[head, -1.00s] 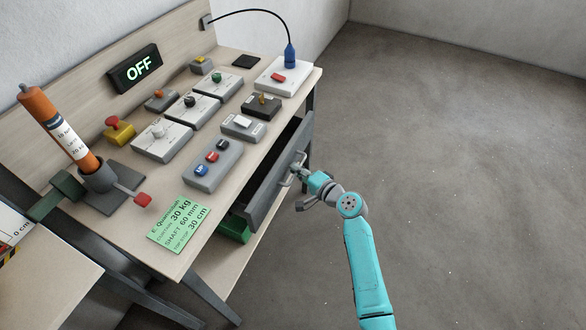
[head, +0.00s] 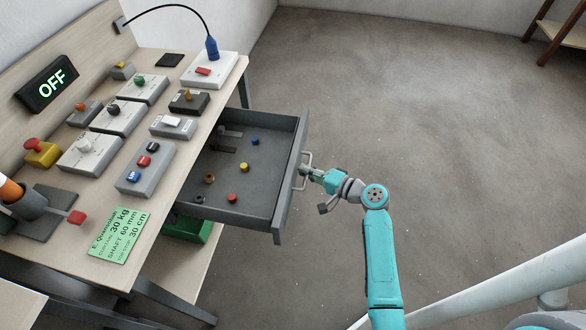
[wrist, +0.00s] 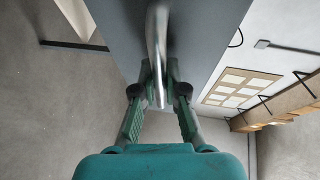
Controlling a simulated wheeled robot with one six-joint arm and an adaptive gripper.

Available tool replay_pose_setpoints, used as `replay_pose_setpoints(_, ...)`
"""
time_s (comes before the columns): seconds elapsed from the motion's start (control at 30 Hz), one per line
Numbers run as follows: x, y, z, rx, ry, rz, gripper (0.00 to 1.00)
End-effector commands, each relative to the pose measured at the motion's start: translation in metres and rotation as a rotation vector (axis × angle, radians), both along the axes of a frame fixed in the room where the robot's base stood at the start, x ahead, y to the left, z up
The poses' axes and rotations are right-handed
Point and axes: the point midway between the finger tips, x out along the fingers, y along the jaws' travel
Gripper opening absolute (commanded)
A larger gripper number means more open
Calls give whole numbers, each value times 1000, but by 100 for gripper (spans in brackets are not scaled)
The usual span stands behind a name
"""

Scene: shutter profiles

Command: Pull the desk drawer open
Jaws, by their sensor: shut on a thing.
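The desk drawer (head: 238,203) is a dark grey tray under the desk, pulled well out, with its inside showing in the head view. Inside it lie several small round pieces in blue, yellow, red and brown, and flat dark pieces at the back. Its front panel carries a metal bar handle (head: 306,170); the handle also shows in the wrist view (wrist: 157,45). My gripper (head: 312,173) is at the handle, outside the drawer front. In the wrist view my gripper (wrist: 158,88) has its two green fingers shut on the handle, one on each side.
A green bin (head: 188,229) sits below the drawer. The floor to the right is clear, with a wooden rack at the far top right.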

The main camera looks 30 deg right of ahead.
Motion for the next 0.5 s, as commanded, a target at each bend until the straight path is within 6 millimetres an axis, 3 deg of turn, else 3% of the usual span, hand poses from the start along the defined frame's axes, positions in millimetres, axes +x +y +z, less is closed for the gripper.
replay_pose_setpoints(0.5, -8, -8, -1, 0, 2, 0, 0)
